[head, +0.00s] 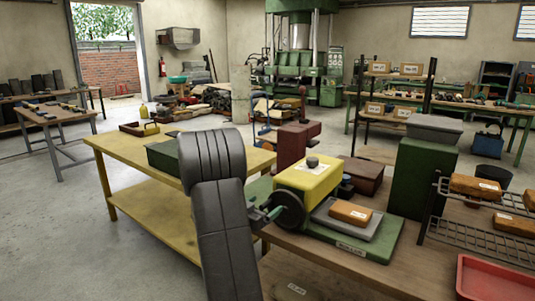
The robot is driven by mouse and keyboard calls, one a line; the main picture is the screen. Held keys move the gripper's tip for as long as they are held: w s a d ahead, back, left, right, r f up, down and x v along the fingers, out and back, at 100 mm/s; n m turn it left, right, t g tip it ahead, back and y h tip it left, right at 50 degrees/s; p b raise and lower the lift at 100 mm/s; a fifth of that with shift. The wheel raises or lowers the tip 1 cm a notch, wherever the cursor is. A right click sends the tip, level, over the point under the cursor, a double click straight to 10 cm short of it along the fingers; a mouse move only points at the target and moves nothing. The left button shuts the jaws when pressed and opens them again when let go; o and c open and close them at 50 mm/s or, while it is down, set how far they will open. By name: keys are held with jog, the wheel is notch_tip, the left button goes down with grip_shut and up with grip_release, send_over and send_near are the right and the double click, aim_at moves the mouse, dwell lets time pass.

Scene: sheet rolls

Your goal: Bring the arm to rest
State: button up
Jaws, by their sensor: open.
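My dark grey arm stands folded in the middle of the head view, with a ribbed bend at the top. My gripper cannot be made out; the arm may hide it. Just right of the arm is a yellow machine (309,180) with a dark round wheel (290,211) on its near left side and a dark knob on top. It sits on a green base (352,246). Small grey-green parts (262,213) show between the arm and the wheel; I cannot tell what they belong to.
A brown block (350,212) lies on a grey plate beside the machine. The wooden bench (335,278) also bears a green box (424,178), a wire rack (478,240) and a red tray (496,279). A yellow table (130,152) stands behind my arm. Floor at left is clear.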

aim_at(289, 227)
jog(key=shift+s+r+p, duration=0.15)
jog(key=shift+r+p, duration=0.2)
jog(key=shift+r, duration=0.05)
jog(key=v, duration=0.8)
jog(key=x, duration=0.8)
jog(key=shift+w+d, duration=0.25)
jog(key=s+d+f+b, duration=0.1)
jog(key=f+b, duration=0.1)
jog(key=b, duration=0.1)
jog(key=s+d+f+b, duration=0.1)
jog(key=d+f+b, duration=0.1)
jog(key=f+b, duration=0.1)
jog(key=s+d+f+b, duration=0.1)
jog(key=s+f+b, duration=0.1)
jog(key=f, duration=0.1)
jog(key=shift+d+f+b, duration=0.2)
jog(key=shift+d+b, duration=0.2)
jog(key=shift+s+d+r, duration=0.1)
jog(key=shift+s+d, duration=0.3)
jog(key=shift+d, duration=0.05)
jog(key=shift+s+d, duration=0.1)
